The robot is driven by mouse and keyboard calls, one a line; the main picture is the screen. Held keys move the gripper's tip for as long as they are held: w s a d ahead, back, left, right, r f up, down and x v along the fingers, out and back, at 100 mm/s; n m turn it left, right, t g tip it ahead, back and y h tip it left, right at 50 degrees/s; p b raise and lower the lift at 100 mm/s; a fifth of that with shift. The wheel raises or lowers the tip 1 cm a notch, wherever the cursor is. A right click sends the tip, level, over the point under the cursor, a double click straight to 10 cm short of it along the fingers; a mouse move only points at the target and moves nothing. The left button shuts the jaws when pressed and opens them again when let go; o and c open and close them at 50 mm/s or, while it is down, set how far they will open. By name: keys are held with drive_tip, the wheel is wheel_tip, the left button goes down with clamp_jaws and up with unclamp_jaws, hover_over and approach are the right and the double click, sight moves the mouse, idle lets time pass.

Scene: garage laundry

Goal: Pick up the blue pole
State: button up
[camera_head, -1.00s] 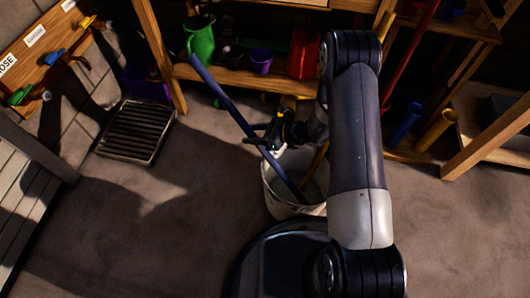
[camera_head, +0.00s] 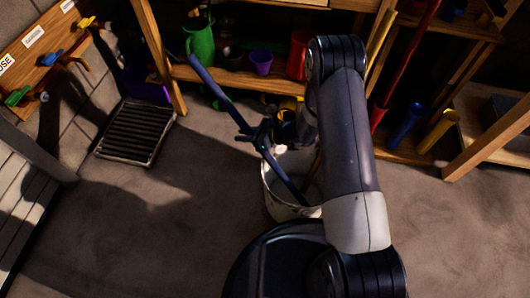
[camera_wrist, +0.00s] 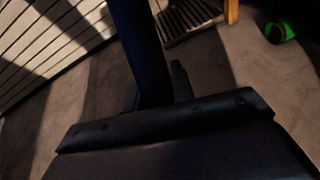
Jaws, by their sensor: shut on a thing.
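The blue pole (camera_head: 217,88) stands tilted in a white bucket (camera_head: 280,202), its top leaning up and left toward the shelf. Its lower end is inside the bucket. My gripper (camera_head: 262,136) is shut on the pole a little above the bucket's rim. In the wrist view the pole (camera_wrist: 143,55) runs dark and upright between the fingers of my gripper (camera_wrist: 158,92). The bucket's far side is partly hidden by my gripper and arm.
A wooden shelf (camera_head: 230,77) behind holds a green jug (camera_head: 199,42), a purple cup (camera_head: 261,63) and a red container (camera_head: 299,54). A slatted grate (camera_head: 136,132) lies on the floor at left. Blue and yellow tubes (camera_head: 406,126) stand at right. The floor at left is open.

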sight(243, 125)
clamp_jaws()
wheel_tip(243, 125, up, 10)
drive_tip(key=p, duration=0.3)
drive_tip(key=shift+p, duration=0.3)
drive_tip(key=w+a+r+p, duration=0.2)
drive_tip(key=a+r+p, duration=0.3)
drive_tip(key=r, duration=0.2)
drive_tip(key=w+a+r+p, duration=0.3)
drive_tip(key=a+r+p, duration=0.2)
drive_tip(key=r, duration=0.3)
drive_tip(key=w+a+r+p, duration=0.3)
drive_tip(key=a+r+p, duration=0.1)
drive_tip(key=r, duration=0.4)
drive_tip(key=shift+a+p, duration=0.4)
drive_tip(key=shift+a, duration=0.4)
